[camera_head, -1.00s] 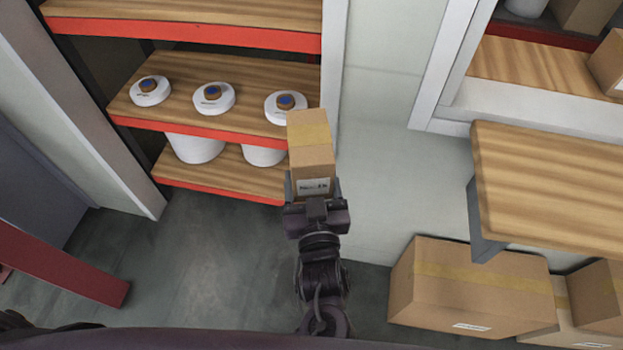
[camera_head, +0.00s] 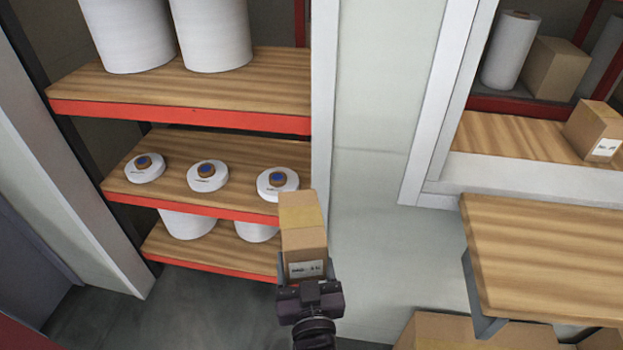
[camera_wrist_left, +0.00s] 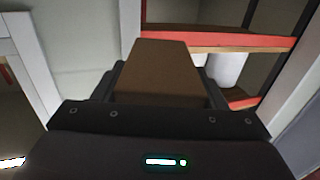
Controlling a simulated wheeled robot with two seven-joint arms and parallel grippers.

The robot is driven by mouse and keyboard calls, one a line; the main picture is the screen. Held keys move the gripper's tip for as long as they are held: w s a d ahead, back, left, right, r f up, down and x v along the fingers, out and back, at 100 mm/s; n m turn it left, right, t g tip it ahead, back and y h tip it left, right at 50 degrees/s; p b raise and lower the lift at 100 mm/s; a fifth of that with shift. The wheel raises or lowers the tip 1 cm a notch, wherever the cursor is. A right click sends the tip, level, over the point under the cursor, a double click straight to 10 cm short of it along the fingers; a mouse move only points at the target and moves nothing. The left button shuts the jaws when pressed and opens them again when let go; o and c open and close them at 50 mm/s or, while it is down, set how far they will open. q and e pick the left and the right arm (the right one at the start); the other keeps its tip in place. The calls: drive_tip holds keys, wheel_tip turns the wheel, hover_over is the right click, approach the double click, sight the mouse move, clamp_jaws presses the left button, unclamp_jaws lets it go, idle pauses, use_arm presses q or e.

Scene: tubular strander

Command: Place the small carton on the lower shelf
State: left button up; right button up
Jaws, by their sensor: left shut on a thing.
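The small carton (camera_head: 303,225) is a brown box with a tape strip and a white label. My left gripper (camera_head: 306,268) is shut on its near end and holds it in front of the right end of the red-edged shelf unit. The carton also shows between the fingers in the left wrist view (camera_wrist_left: 155,75). The lower shelf (camera_head: 212,259) is a wooden board under the middle shelf (camera_head: 232,150). White containers (camera_head: 187,223) stand on it, and the carton hides its right end. My right gripper is not in view.
Several white lids or spools with blue-brown centres (camera_head: 207,176) sit on the middle shelf. Large white rolls (camera_head: 213,35) stand on the shelf above. A white post (camera_head: 323,120) bounds the unit on the right. A wooden table (camera_head: 545,255) and a large carton (camera_head: 475,330) are at right.

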use_arm(q)
drive_tip(key=s+a+r+m+h, duration=0.1)
drive_tip(key=s+a, duration=0.1)
drive_tip(key=a, duration=0.5)
drive_tip(key=s+a+r+m+h, duration=0.1)
drive_tip(key=s+a+h, duration=0.1)
drive_tip(key=a, duration=0.6)
drive_tip(key=shift+s+a, duration=0.3)
drive_tip(key=shift+s, duration=0.05)
